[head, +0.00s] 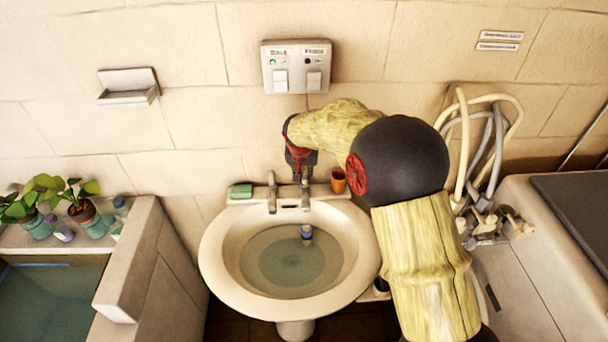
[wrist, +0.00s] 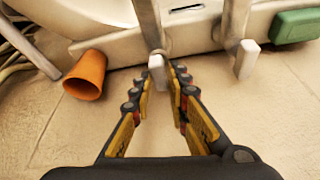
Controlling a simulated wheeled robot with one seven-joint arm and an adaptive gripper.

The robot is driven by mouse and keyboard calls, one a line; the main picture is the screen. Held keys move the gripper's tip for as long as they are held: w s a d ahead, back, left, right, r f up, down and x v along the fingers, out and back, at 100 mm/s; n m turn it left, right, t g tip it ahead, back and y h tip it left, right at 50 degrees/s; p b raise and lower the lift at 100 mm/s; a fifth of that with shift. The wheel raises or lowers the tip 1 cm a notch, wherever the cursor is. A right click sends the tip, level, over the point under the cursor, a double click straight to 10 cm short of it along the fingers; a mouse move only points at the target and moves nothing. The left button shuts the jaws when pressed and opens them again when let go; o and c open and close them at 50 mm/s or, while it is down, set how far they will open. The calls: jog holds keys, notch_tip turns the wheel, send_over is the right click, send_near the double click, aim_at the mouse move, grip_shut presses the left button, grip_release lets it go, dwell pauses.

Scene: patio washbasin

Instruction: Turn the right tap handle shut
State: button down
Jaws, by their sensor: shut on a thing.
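The white washbasin (head: 222,282) is fixed to the wall and holds greenish water. Two grey taps stand on its back ledge. The left tap (head: 271,190) is free, and shows at the right in the wrist view (wrist: 246,58). The right tap (head: 305,193) is under my gripper (head: 303,173). In the wrist view its pale handle (wrist: 157,72) lies between the fingertips of my gripper (wrist: 166,72), which is shut on it. My gripper hides most of this handle in the head view. I cannot tell how far the handle is turned.
An orange cup (head: 338,181) stands close to the right of the right tap. Green soap (head: 241,191) lies left of the taps. A small blue-and-white thing (head: 307,232) is in the basin. A switch panel (head: 296,67) is on the wall above.

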jog(key=shift+d+m+h+b, duration=0.1)
jog(key=shift+m+h+b, duration=0.3)
jog(key=shift+m, duration=0.5)
jog(key=shift+f+m, duration=0.1)
jog(key=shift+m, duration=0.2)
jog(key=shift+s+d+f+g+b, duration=0.1)
jog(key=shift+s+g+b, duration=0.05)
jog(key=shift+g+b, duration=0.15)
jog(key=c, duration=2)
grip_release()
jog(key=shift+c, duration=0.2)
jog(key=shift+o, duration=1.4)
jog(key=shift+d, duration=0.15)
jog(key=shift+o, duration=0.9)
jog(key=shift+a, duration=0.2)
